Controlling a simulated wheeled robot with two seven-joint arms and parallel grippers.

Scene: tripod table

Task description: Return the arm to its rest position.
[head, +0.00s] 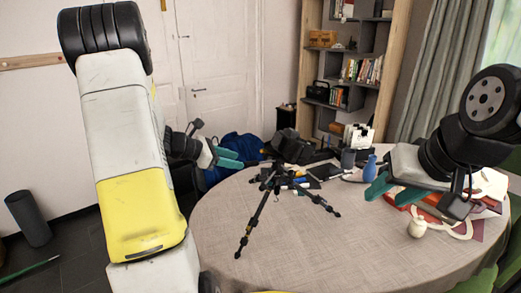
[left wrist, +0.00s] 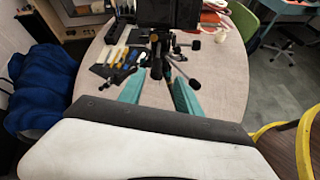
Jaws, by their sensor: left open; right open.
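My left arm rises large on the left of the head view. My left gripper (head: 232,157), with teal fingers, is beyond it, near the left edge of the round table (head: 340,245).
The black tripod (head: 262,208) stands on the table between my grippers. A blue vase (head: 370,168), a small white jar (head: 417,227) and red papers (head: 425,208) are at the right. A blue bag (head: 240,147) is behind the table. The table's front middle is clear.

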